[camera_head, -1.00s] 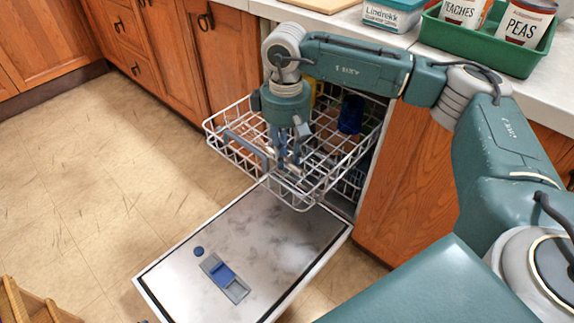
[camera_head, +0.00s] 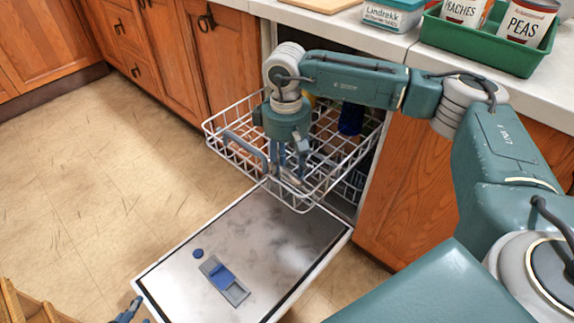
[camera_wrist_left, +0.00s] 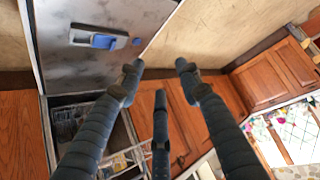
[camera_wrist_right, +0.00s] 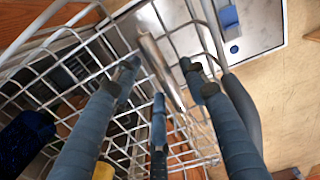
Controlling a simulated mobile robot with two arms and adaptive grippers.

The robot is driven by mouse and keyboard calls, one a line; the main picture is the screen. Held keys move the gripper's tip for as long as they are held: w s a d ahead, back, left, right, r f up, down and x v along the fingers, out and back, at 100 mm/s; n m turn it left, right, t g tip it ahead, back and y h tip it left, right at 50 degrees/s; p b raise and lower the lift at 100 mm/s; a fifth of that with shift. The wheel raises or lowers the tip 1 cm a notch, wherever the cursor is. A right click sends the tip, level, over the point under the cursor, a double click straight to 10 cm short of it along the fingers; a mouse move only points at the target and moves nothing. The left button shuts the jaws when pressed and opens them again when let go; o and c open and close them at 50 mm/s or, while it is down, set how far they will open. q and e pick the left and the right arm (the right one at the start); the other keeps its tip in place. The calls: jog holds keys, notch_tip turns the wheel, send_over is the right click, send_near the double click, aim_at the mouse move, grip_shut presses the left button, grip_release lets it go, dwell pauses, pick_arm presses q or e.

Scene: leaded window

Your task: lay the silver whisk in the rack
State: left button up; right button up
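The white wire rack (camera_head: 335,180) is pulled out over the open dishwasher door. The silver whisk (camera_wrist_right: 160,65) shows in the right wrist view as a shiny metal length lying along the rack's wires, just beyond the fingertips; its wire loops are hard to make out. My right gripper (camera_head: 288,170) points down into the front of the rack.
The lowered door (camera_head: 245,240) has a blue and grey dispenser (camera_head: 224,280). A dark blue item (camera_head: 351,116) and a yellow item (camera_wrist_right: 103,170) stand in the rack. A green tray (camera_head: 480,48) with cans sits on the counter.

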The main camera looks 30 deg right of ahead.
notch_tip(320, 180, up, 8)
jog(key=shift+f+p, duration=0.25)
jog(key=shift+p, duration=0.65)
pick_arm(q)
jog(key=s+a+f+g, duration=0.1)
jog(key=s+f+g, duration=0.1)
jog(key=s, duration=0.3)
jog(key=s+a+f+g+y, duration=0.1)
jog(key=s+a+g, duration=0.1)
jog(key=s, duration=0.4)
jog(key=shift+a+f+g+p, duration=0.15)
jog(key=shift+f+g+p, duration=0.25)
jog(key=shift+g, duration=0.1)
pick_arm(e)
notch_tip(320, 180, up, 5)
jog(key=shift+a+f, duration=0.1)
jog(key=shift+f, duration=0.05)
